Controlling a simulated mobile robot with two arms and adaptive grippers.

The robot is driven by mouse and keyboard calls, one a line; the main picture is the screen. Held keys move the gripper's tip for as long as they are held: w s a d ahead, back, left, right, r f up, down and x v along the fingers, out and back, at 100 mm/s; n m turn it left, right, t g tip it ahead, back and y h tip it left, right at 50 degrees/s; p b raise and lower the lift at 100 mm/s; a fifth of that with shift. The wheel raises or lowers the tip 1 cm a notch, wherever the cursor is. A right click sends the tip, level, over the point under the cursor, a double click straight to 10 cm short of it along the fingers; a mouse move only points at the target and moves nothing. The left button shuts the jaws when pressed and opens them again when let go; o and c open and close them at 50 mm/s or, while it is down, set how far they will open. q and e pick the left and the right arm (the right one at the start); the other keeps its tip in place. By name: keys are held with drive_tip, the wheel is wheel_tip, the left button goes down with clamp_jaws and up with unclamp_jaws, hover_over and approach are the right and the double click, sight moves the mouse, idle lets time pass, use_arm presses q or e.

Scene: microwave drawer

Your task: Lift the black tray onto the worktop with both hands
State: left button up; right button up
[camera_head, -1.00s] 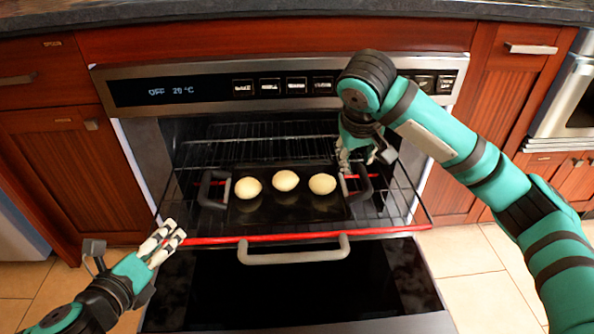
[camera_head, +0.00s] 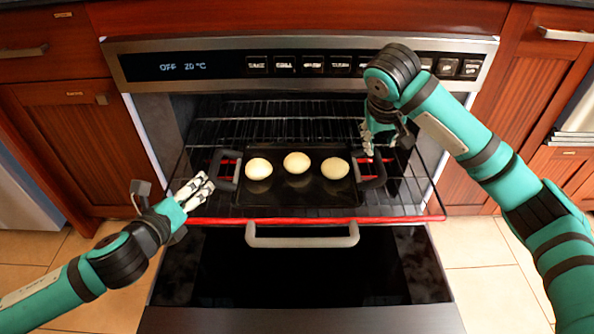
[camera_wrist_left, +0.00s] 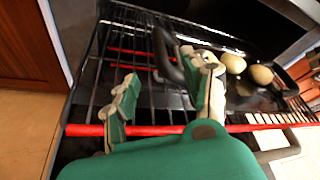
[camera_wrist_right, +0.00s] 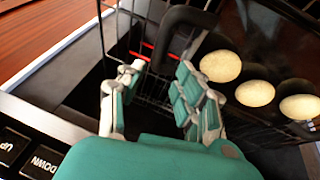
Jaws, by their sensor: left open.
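The black tray (camera_head: 310,196) lies on the pulled-out oven rack and carries three pale round rolls (camera_head: 297,163). It has a raised black handle at each end, the left handle (camera_head: 221,170) and the right handle (camera_head: 373,172). My left gripper (camera_head: 206,182) is open just left of the left handle; in the left wrist view that handle (camera_wrist_left: 164,52) shows beyond and between the parted fingers. My right gripper (camera_head: 372,148) is open at the right handle; in the right wrist view that handle (camera_wrist_right: 186,22) shows just past the parted fingertips. Neither hand is closed on a handle.
The wire rack (camera_head: 270,128) has a red front edge (camera_head: 400,218). The oven door (camera_head: 300,275) with its grey handle (camera_head: 302,238) is lowered in front. The control panel (camera_head: 300,65) stands above. The worktop shows only as a sliver at the top edge.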

sight(214, 169)
use_arm(q)
drive_tip(key=x, duration=1)
drive_tip(key=shift+w+d+f, duration=0.1)
drive_tip(key=shift+w+f, duration=0.05)
drive_tip(key=shift+w, duration=0.25)
use_arm(e)
drive_tip(key=x, duration=1)
drive_tip(key=shift+w+d+f, duration=0.15)
drive_tip(key=shift+f, duration=0.2)
use_arm(q)
drive_tip(key=c, duration=0.7)
use_arm(e)
drive_tip(key=c, duration=0.6)
use_arm(q)
clamp_jaws()
use_arm(e)
clamp_jaws()
drive_tip(key=shift+r, duration=0.1)
